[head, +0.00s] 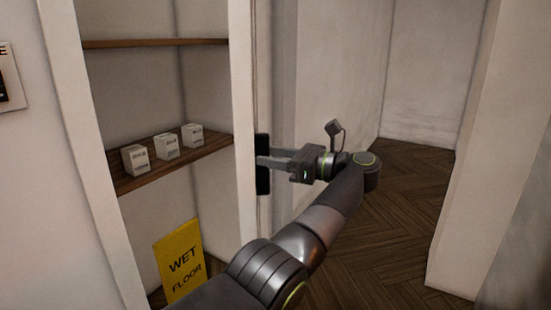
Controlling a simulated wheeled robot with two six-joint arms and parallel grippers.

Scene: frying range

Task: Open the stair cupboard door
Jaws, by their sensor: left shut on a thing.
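The stair cupboard (195,95) stands open at the left, and its inside shows through the opening. A tall black handle (262,182) is just right of the opening's pale right-hand upright (243,110). The door panel is seen too edge-on to tell its outline or how far it is open. My left gripper (263,161) reaches in from the right side of the handle, with its fingers level and shut on it. The fingertips are partly lost against the black handle. My right gripper is out of view.
Inside the cupboard, small white boxes (167,147) stand on a wooden shelf (180,160), with a yellow wet floor sign (182,262) below. Wooden floor (405,210) lies clear to the right, up to a pale wall end (465,210).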

